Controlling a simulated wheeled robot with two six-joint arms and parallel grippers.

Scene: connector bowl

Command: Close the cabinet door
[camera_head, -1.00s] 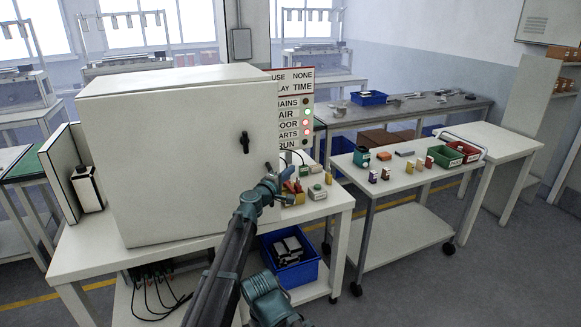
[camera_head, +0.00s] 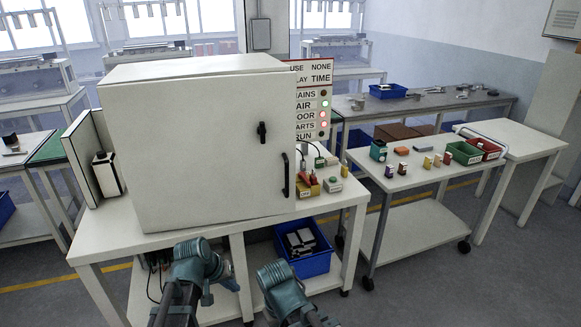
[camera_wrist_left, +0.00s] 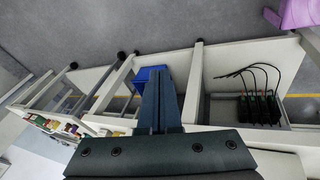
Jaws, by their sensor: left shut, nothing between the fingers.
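The cabinet is a large white box (camera_head: 190,150) on the white table. Its front door carries a black latch (camera_head: 262,132) and a black bar handle (camera_head: 286,175) near the right edge. The door lies flat against the box front, and no gap shows. My left arm is low in front of the table, well below the door. In the left wrist view my left gripper (camera_wrist_left: 160,80) has its fingers together and empty, away from the cabinet. Part of my right arm shows at the bottom, but its gripper does not.
A blue bin (camera_head: 304,252) sits on the table's lower shelf. A cart (camera_head: 420,190) with small boxes stands to the right. Floor is clear at bottom right.

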